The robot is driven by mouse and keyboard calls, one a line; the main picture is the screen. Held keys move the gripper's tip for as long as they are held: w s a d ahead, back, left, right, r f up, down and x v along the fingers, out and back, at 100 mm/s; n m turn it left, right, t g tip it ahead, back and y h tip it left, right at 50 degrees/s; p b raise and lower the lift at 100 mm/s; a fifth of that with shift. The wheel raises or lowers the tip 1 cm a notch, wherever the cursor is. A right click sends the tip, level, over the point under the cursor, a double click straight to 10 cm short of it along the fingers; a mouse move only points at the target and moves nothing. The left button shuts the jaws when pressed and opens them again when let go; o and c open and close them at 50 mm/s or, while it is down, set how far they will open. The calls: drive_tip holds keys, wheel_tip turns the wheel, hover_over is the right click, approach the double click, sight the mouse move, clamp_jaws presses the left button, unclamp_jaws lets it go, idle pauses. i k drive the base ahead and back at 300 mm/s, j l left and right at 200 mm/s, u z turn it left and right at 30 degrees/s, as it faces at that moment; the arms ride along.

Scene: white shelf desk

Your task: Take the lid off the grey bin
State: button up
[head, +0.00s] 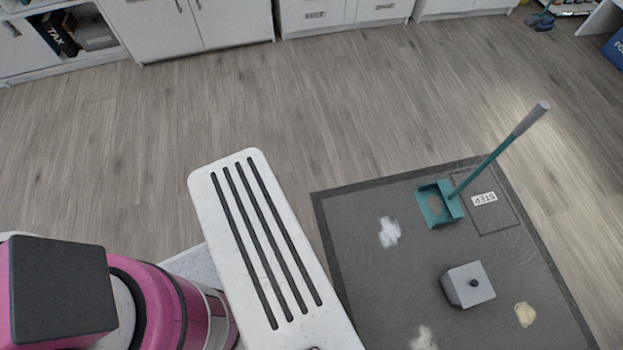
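The grey bin (455,290) is a small box on the dark mat at the lower right of the head view. Nothing touches the bin or the lid. Part of my pink arm shows at the lower left, well apart from the bin. My gripper is not in view.
The dark grey mat (375,262) lies on the wooden floor. A teal dustpan (439,206) with a long upright handle (493,163) stands behind the bin. Pale patches mark the mat. White cabinets (205,22) line the back; the floor between is clear.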

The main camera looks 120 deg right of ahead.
sight(470, 283)
drive_tip(key=u, duration=5.4)
drive_tip(key=i+l, duration=0.15)
drive_tip(key=i, duration=0.35)
drive_tip(key=i+l+u, duration=0.15)
drive_tip(key=i, duration=0.4)
